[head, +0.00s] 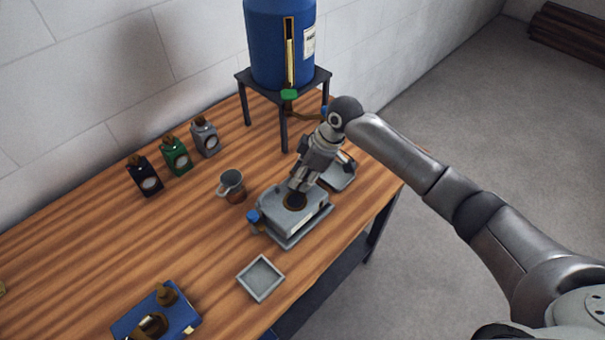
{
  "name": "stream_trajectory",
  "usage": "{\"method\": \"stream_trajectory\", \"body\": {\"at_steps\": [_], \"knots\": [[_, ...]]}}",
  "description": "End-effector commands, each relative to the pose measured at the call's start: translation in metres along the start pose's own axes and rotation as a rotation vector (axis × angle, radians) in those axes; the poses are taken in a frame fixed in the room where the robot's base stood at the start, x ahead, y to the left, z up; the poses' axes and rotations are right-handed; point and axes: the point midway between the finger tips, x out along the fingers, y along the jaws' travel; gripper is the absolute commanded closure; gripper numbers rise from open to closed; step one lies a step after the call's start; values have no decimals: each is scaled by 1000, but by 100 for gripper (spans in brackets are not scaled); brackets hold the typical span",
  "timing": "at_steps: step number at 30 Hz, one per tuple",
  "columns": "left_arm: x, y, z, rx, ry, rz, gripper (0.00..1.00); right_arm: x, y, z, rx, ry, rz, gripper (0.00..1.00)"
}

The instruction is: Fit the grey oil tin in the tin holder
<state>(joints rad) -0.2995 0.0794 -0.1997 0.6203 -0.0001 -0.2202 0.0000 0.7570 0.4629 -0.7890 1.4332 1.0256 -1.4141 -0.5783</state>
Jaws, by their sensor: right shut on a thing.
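My right gripper (297,187) points down at a grey box-shaped body (277,207) with a dark round neck or opening in a brass-coloured rim. I take this body to be the grey oil tin. The gripper is shut at its top; the exact contact is hidden by the fingers. A grey base (288,241) with a raised edge shows under the body, with a blue knob (253,216) at its left; it may be the tin holder. I cannot tell whether the body is fully seated. My left gripper is not in view.
A mug (231,187) and a square grey tray (260,279) are near. Another grey tray (340,180) is behind the gripper. Black (145,175), green (176,156) and grey (205,138) small boxes stand by the wall. A blue drum (270,45) stands on a stand.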

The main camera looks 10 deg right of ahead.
Motion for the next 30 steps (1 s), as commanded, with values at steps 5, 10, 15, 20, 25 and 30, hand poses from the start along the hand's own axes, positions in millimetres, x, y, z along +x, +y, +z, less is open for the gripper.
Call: {"method": "stream_trajectory", "body": {"at_steps": [5,10,15,20,25,30], "knots": [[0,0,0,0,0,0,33,1,0,0,0,2,0,100],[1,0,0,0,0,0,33,5,0,2,1,2,0,100],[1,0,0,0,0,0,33,9,0,3,1,2,0,100],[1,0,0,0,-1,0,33,10,0,3,0,2,1,100],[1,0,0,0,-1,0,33,10,0,3,0,2,1,100],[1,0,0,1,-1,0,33,10,0,3,0,2,1,100]]}}
